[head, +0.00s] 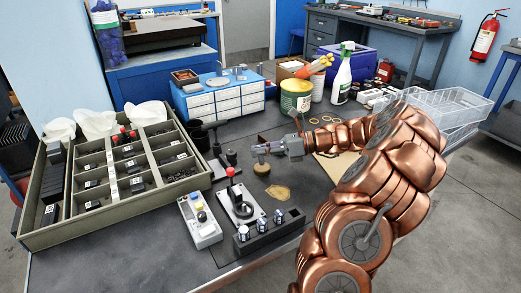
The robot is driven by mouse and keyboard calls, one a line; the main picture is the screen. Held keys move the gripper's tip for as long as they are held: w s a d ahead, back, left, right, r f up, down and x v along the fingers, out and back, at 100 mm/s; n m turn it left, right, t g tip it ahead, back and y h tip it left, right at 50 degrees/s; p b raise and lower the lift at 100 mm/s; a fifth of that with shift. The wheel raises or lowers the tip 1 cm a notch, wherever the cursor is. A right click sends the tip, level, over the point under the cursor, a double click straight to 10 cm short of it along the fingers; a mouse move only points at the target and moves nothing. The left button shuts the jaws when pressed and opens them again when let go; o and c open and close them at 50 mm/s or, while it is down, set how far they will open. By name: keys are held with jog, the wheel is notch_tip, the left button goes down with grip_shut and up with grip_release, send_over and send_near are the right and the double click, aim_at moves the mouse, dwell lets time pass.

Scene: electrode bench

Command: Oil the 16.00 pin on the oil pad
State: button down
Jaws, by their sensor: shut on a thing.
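My gripper (260,149) reaches in from the right over the dark bench and is shut on a small dark thing, too small to identify as the 16.00 pin. Just below its fingertips is a small round tan-topped piece (262,169); I cannot tell whether the held thing touches it. A flat amber patch (278,193) lies on the bench nearer the camera. I cannot tell which of these two is the oil pad. No size label is readable.
A compartment tray (118,222) with labelled dark parts fills the left. In front stand a grey button box (200,220), a red-knobbed lever stand (241,206) and a dark block with several knobs (268,236). Behind are a drawer cabinet (222,100), a tub (295,97) and a spray bottle (342,75).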

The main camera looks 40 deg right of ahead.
jog(key=shift+f, duration=0.4)
dwell(0.8)
notch_tip(320, 180, up, 7)
jog(key=p, duration=0.8)
jog(key=shift+r, duration=0.1)
dwell(0.3)
dwell(0.9)
jog(key=r+x, duration=0.1)
jog(key=x, duration=0.6)
jog(key=s+a+r+x, duration=0.1)
jog(key=x, duration=0.7)
jog(key=r+x, duration=0.1)
jog(key=x, duration=0.7)
jog(key=shift+s+a, duration=0.25)
jog(key=shift+a, duration=0.3)
jog(key=shift+t, duration=0.3)
notch_tip(320, 180, up, 5)
jog(key=p, duration=1.2)
jog(key=shift+w+a+f, duration=0.1)
jog(key=shift+f, duration=0.15)
